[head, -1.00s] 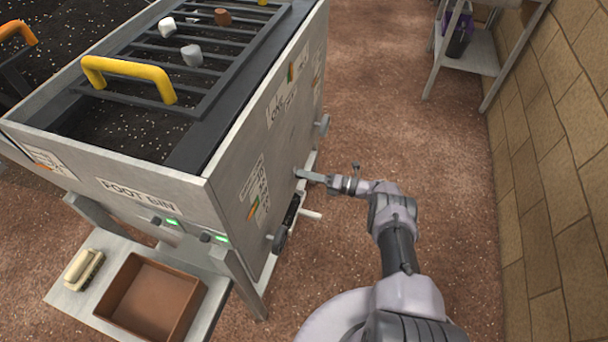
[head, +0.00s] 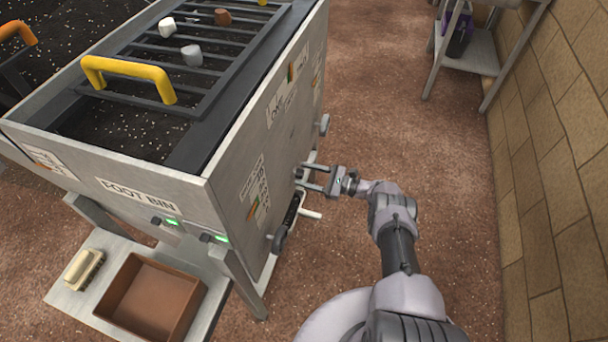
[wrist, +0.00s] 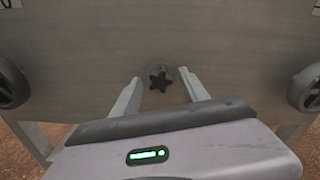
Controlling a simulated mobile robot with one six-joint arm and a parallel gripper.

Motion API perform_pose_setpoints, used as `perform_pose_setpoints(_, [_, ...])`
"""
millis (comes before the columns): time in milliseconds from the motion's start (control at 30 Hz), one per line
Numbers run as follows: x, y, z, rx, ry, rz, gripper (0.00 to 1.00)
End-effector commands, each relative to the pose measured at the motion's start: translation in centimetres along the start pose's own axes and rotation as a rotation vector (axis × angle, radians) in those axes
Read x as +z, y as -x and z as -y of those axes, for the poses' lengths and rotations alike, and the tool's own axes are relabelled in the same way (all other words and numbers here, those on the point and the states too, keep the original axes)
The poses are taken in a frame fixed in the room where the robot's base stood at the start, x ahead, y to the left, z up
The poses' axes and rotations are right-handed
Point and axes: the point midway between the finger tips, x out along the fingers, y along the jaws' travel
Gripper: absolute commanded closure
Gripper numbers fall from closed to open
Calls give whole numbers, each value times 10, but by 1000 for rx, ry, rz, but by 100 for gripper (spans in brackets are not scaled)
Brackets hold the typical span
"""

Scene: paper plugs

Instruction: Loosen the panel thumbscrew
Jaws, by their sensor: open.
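The panel thumbscrew (wrist: 159,79) is a small dark star-shaped knob on the grey side panel, seen in the wrist view between and just beyond my fingertips. In the head view the thumbscrew (head: 299,173) shows as a small dark spot at the panel's side, near the finger ends. My gripper (head: 308,177) is open, its two fingers reaching left to the panel. In the wrist view my gripper (wrist: 163,84) has one finger on each side of the knob, with gaps on both sides. I cannot tell how deep the fingertips reach around it.
Dark round knobs flank the panel, at left (wrist: 10,84) and right (wrist: 305,88) in the wrist view. A pale handle bar (head: 311,213) sticks out below my gripper. A brown tray (head: 152,300) stands on the low shelf.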

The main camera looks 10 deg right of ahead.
Motion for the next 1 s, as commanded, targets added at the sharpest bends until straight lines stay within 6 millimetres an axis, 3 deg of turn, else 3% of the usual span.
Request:
perform_pose_setpoints(333, [0, 2, 0, -1, -1, 0, 47])
perform_pose_setpoints(733, [0, 38, 0, -1, -1, 0, 47])
perform_pose_setpoints(1000, [0, 40, 0, 0, 0, 0, 47])
